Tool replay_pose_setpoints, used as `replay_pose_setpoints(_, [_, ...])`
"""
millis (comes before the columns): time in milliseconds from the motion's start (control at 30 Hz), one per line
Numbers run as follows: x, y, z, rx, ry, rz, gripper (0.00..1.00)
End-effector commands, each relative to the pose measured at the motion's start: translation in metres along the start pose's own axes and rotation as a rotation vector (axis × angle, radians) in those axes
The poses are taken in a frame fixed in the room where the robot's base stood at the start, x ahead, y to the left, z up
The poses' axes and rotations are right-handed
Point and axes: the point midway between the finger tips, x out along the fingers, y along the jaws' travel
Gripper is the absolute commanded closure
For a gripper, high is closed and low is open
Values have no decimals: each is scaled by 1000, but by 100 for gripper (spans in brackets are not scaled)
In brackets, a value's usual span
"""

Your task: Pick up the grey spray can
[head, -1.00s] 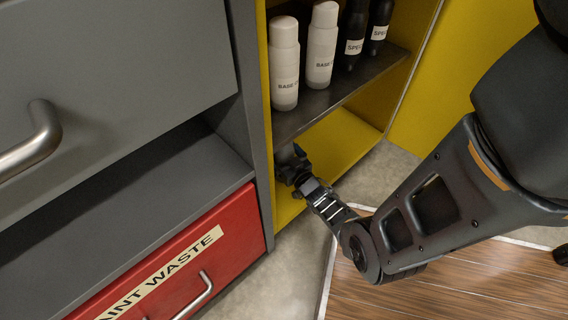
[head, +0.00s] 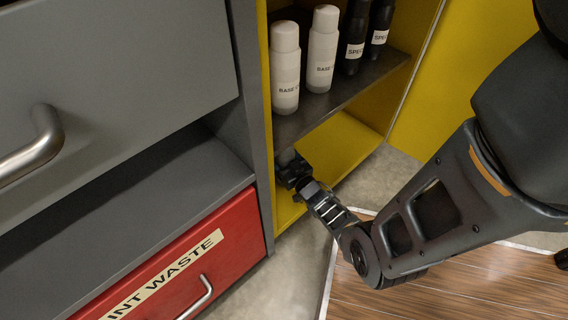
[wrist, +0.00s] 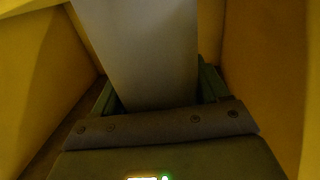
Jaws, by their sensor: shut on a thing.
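The grey spray can (wrist: 145,50) fills the upper middle of the wrist view as a smooth grey cylinder, with its top end out of frame. My gripper (wrist: 160,88) is shut on it, with a finger at each side of the can. In the head view my gripper (head: 292,172) is inside the lower compartment of the yellow cabinet, below the dark shelf. A small grey part of the can (head: 287,157) shows just above the gripper there; the rest is hidden.
The dark shelf (head: 345,98) is close above my gripper and carries two white bottles (head: 303,60) and black bottles (head: 366,35). Yellow walls (wrist: 40,80) stand on both sides. A red paint waste drawer (head: 190,260) and grey cabinet (head: 110,200) are to the left.

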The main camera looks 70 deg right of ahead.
Motion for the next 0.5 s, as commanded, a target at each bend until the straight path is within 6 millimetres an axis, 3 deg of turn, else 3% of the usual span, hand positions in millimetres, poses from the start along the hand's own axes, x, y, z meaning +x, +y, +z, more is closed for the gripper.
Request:
replay_pose_setpoints(267, [0,0,-9,0,1,-1,72])
replay_pose_setpoints(500, [0,-1,-30,-1,2,-2,72])
